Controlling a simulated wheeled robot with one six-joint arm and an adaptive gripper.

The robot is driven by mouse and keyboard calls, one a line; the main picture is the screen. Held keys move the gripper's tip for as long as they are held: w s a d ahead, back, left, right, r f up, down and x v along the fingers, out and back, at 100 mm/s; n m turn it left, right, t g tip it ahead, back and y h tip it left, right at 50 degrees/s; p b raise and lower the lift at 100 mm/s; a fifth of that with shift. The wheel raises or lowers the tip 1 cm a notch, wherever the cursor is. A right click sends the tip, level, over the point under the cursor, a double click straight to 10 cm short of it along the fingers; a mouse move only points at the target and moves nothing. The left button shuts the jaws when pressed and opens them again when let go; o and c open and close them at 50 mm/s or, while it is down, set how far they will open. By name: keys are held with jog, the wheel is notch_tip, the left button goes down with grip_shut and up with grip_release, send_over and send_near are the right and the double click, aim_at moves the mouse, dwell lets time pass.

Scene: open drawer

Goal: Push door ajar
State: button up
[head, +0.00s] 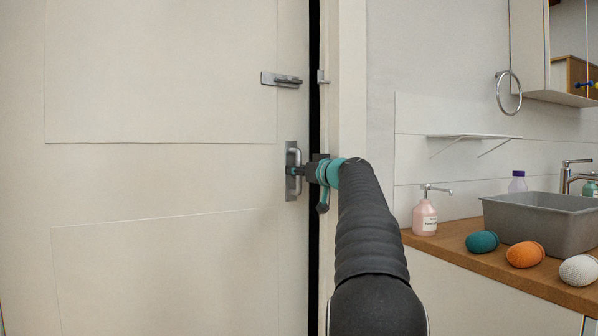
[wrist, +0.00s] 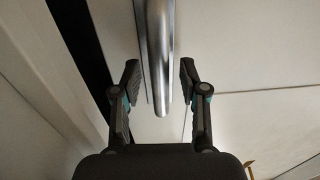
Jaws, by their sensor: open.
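A cream panelled door (head: 160,180) fills the left of the head view. A dark vertical gap shows between its right edge and the frame. A metal pull handle (head: 292,160) on a plate sits near that edge. My gripper (head: 296,171) is at the handle's lower part in the head view. In the wrist view my gripper (wrist: 160,75) is open, with one finger on each side of the handle (wrist: 162,60). Small gaps show between the fingers and the bar. The fingertips' exact distance from the door (wrist: 240,60) is hard to tell.
A metal slide bolt (head: 282,79) is on the door above the handle, with its catch (head: 323,77) on the door frame (head: 345,90). To the right, a wooden counter (head: 450,246) holds a grey basin (head: 540,222), a pink soap bottle (head: 425,215) and several small round items.

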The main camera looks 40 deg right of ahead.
jog(key=s, duration=1.1)
jog(key=shift+s+a, duration=0.2)
jog(key=shift+s, duration=0.15)
